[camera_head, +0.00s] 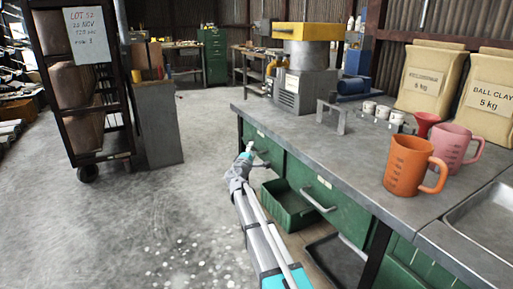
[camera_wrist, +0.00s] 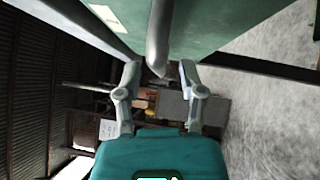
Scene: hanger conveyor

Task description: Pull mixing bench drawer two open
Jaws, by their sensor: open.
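The mixing bench (camera_head: 345,130) has a grey top and green drawer fronts. The left drawer front (camera_head: 257,139) has a pale bar handle (camera_head: 262,162). The right drawer front (camera_head: 335,197) has a similar handle (camera_head: 318,200). Both fronts look closed, and I cannot read which is drawer two. My gripper (camera_head: 247,152) is at the left drawer's handle. In the wrist view, my open gripper (camera_wrist: 159,68) has one finger on each side of a grey bar handle (camera_wrist: 159,35). The bar ends between the fingertips; I see no finger touching it. The green front (camera_wrist: 215,25) is behind it.
A green bin (camera_head: 287,207) sits under the bench. An orange jug (camera_head: 405,165), a pink jug (camera_head: 450,146) and clay bags (camera_head: 432,80) stand on the top. A dark rack (camera_head: 85,80) stands at left. The concrete floor (camera_head: 170,215) left of the bench is clear.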

